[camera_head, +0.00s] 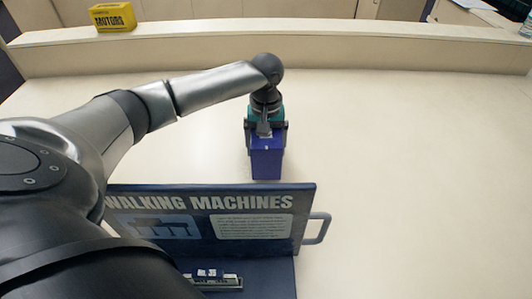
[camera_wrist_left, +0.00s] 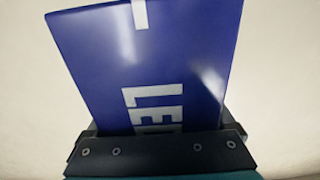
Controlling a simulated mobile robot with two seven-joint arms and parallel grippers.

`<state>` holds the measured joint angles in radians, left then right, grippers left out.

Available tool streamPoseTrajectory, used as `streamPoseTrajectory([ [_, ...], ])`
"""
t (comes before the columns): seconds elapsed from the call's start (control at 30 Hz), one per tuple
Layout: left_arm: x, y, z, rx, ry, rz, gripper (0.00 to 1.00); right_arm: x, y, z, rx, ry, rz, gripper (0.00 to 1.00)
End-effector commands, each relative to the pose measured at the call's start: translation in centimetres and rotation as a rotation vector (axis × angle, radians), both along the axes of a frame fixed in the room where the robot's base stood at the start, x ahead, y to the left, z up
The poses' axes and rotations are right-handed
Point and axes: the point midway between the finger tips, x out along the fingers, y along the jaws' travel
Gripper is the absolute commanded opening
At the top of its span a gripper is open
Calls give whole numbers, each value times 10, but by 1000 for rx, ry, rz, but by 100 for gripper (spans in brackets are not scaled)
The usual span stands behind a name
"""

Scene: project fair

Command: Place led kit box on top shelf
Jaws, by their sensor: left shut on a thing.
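The blue LED kit box (camera_head: 266,160) is in the middle of the head view, above or on the pale table (camera_head: 420,180); I cannot tell whether it touches. In the left wrist view the box (camera_wrist_left: 150,65) fills the space beyond the jaws, with part of the word "LED" showing. My left gripper (camera_head: 265,128) is shut on the upper end of the box. The gripper's dark jaw (camera_wrist_left: 160,150) hides the box's near end. The raised shelf (camera_head: 330,33) runs along the back of the table. My right gripper is not in view.
A yellow "MOTORS" box (camera_head: 114,18) stands on the shelf at the left. A dark blue "WALKING MACHINES" board (camera_head: 210,230) with a grey handle (camera_head: 318,228) stands in front. The table to the right is clear, and so is the middle of the shelf.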

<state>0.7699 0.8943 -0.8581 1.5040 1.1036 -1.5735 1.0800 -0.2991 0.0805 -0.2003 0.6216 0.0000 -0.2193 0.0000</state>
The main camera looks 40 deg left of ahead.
Motion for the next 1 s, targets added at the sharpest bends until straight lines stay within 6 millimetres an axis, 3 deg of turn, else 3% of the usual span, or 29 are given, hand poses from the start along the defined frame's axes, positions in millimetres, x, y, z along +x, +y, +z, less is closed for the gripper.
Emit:
streamPoseTrajectory([
  [0.13, 1, 0, -17, 0, -2, 0, 10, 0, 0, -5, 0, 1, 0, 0],
  [0.53, 1, 0, -20, -1, -2, -1, 10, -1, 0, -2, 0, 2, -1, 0],
  [0.57, 0, 0, -21, -1, -2, -1, 91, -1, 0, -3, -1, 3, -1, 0],
  [0.67, 0, 0, -21, 0, -1, -1, 100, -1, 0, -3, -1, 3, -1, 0],
  [1.0, 1, 0, -13, 0, -2, 0, 100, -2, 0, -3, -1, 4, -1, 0],
])
